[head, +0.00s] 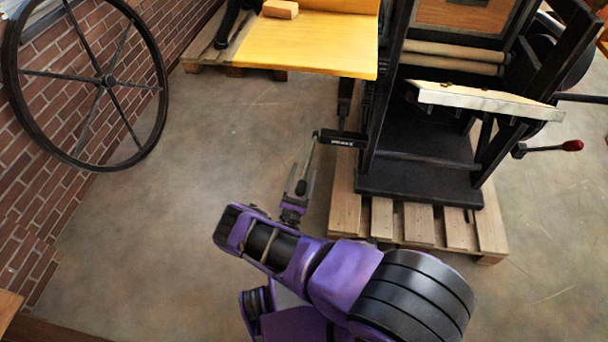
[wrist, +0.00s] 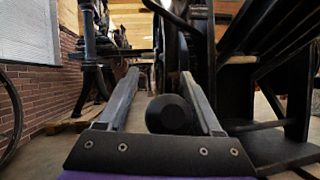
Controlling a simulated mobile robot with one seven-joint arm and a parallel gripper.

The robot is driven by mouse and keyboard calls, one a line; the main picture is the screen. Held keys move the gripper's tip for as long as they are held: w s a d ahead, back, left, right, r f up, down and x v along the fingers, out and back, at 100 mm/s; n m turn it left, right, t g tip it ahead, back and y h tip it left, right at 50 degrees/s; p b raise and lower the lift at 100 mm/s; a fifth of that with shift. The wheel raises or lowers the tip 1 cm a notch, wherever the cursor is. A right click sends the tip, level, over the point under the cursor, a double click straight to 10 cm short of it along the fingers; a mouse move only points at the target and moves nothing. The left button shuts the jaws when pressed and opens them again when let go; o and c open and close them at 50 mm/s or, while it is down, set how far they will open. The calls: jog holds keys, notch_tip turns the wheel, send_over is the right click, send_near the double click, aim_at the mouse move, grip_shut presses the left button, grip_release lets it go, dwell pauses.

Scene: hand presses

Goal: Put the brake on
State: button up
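A hand lever (head: 310,158) with a grey rod runs from a black bar with small white lettering (head: 342,139) at the left side of the press toward my gripper. Its dark round knob (wrist: 170,115) shows end-on in the wrist view. My gripper (head: 297,181) is open, with its two grey fingers on either side of the knob. The knob sits closer to the right finger in the wrist view (wrist: 158,75), and a gap shows on its left. Whether the right finger touches it I cannot tell. In the head view the knob is small and partly hidden between the fingers.
The dark press frame (head: 420,180) stands on a wooden pallet (head: 420,222) just right of my gripper. A yellow board (head: 320,45) juts out above and beyond. A red-knobbed lever (head: 572,146) is at the right. A large spoked wheel (head: 105,80) stands by the brick wall. The floor at left is clear.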

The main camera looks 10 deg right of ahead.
jog(key=shift+d, duration=0.1)
notch_tip(320, 180, up, 10)
jog(key=p, duration=0.3)
dwell(0.3)
